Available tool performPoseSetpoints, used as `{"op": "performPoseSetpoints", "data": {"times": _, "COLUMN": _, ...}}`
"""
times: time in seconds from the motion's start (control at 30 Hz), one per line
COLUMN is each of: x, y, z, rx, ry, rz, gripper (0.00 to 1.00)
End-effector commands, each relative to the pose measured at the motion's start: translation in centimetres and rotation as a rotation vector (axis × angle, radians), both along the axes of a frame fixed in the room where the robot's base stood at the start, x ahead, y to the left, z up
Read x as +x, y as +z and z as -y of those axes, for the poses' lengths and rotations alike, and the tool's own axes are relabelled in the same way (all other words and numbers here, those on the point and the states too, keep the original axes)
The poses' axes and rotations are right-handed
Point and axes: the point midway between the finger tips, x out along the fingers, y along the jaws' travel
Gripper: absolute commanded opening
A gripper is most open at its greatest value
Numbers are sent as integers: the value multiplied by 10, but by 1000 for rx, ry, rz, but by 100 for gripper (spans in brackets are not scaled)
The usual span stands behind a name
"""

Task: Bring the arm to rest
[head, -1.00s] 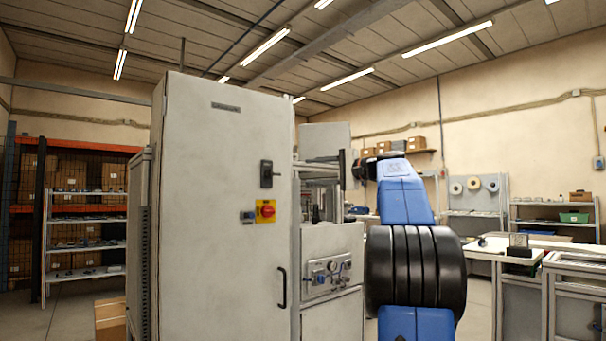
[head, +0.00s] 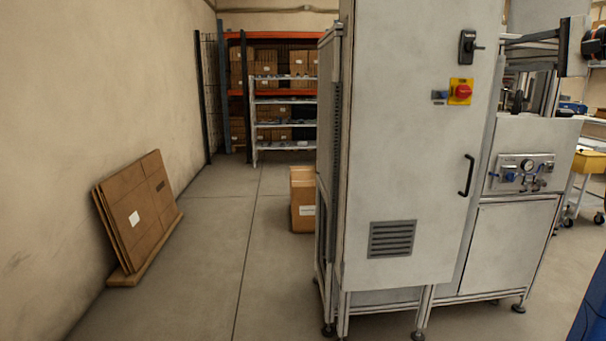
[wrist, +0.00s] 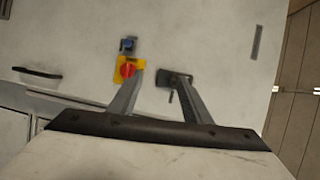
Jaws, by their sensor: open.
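My gripper (wrist: 160,76) shows in the wrist view with its two grey fingers apart and nothing between them. It points toward the pale grey cabinet (wrist: 205,40), whose red knob on a yellow plate (wrist: 127,69) and dark handle (wrist: 172,80) appear close to the fingertips in the picture. I cannot tell the distance between fingers and cabinet. In the head view only pieces of my arm show at the right edge, and the gripper's fingers are not seen there.
In the head view the tall cabinet (head: 400,130) stands right of centre, joined to a machine with a gauge panel (head: 522,172). Flat cardboard (head: 135,210) leans on the left wall. A carton (head: 303,200) stands beside the cabinet. The floor (head: 215,265) at left is clear.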

Motion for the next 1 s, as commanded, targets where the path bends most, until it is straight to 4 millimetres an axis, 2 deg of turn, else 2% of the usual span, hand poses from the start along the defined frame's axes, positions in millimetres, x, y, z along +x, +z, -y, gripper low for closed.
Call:
{"op": "performPoseSetpoints", "data": {"times": 0.03, "x": 1, "y": -15, "z": -30, "rx": -25, "ry": 17, "rz": -36, "gripper": 44}}
{"op": "performPoseSetpoints", "data": {"times": 0.17, "x": -4, "y": -64, "z": -94, "rx": -113, "ry": 47, "rz": -143, "gripper": 44}}
{"op": "performPoseSetpoints", "data": {"times": 0.27, "x": -17, "y": -105, "z": -139, "rx": -191, "ry": 76, "rz": -217, "gripper": 44}}
{"op": "performPoseSetpoints", "data": {"times": 0.37, "x": -36, "y": -146, "z": -182, "rx": -276, "ry": 110, "rz": -287, "gripper": 44}}
{"op": "performPoseSetpoints", "data": {"times": 0.5, "x": -72, "y": -205, "z": -233, "rx": -409, "ry": 165, "rz": -371, "gripper": 44}}
{"op": "performPoseSetpoints", "data": {"times": 0.73, "x": -150, "y": -305, "z": -297, "rx": -661, "ry": 277, "rz": -479, "gripper": 44}}
{"op": "performPoseSetpoints", "data": {"times": 0.9, "x": -215, "y": -378, "z": -324, "rx": -868, "ry": 373, "rz": -528, "gripper": 44}}
{"op": "performPoseSetpoints", "data": {"times": 1.0, "x": -253, "y": -421, "z": -332, "rx": -995, "ry": 434, "rz": -542, "gripper": 44}}
